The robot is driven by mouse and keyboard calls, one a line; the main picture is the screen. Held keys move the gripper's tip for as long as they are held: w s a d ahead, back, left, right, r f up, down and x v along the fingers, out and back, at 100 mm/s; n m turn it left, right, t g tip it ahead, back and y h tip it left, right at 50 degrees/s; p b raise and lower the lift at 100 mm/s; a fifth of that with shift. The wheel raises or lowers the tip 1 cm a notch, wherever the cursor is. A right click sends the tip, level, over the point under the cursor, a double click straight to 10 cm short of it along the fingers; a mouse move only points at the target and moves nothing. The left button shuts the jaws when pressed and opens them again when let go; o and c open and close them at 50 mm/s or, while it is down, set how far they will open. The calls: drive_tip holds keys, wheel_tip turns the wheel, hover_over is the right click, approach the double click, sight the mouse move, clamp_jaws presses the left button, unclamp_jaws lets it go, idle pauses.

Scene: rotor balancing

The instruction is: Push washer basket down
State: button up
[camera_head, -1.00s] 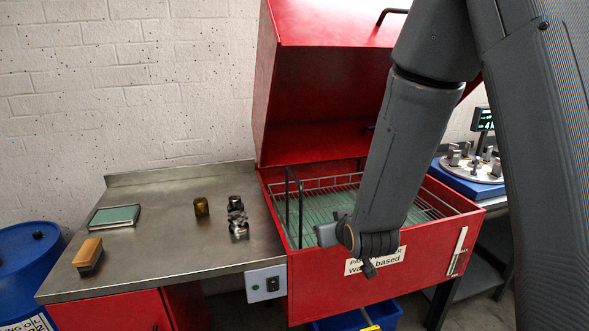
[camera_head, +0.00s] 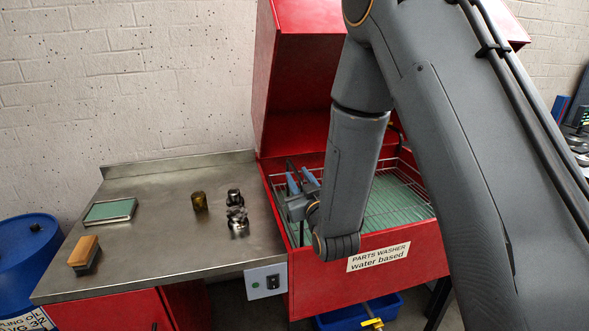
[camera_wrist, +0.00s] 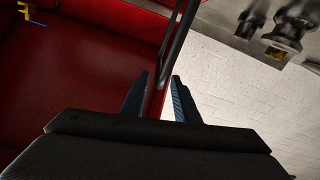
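The wire washer basket (camera_head: 400,203) sits inside the open red parts washer (camera_head: 436,255) in the head view, with a green surface showing through its mesh. A dark upright handle (camera_head: 290,165) stands at its left end. My gripper (camera_head: 298,176) is over the left part of the washer, close to that handle, its blue-grey fingers pointing away from the camera. In the wrist view my gripper (camera_wrist: 160,77) is open, with a gap between the fingertips. A dark bar (camera_wrist: 180,40) runs down toward that gap; I cannot tell whether the fingers touch it. My arm hides part of the basket.
The raised red lid (camera_head: 300,100) stands behind my arm. A steel bench (camera_head: 160,245) on the left holds a brush (camera_head: 85,255), a green-topped tray (camera_head: 110,211), a brass part (camera_head: 199,201) and metal parts (camera_head: 237,218). A blue drum (camera_head: 25,250) stands far left.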

sight(295, 169)
drive_tip(key=shift+f+p+x, duration=0.15)
drive_tip(key=shift+p+x, duration=0.2)
drive_tip(key=shift+x, duration=0.9)
drive_tip(key=shift+f+p+x, duration=0.1)
drive_tip(key=shift+p+x, duration=0.25)
drive_tip(key=shift+x, duration=0.9)
drive_tip(key=shift+d, duration=0.2)
clamp_jaws()
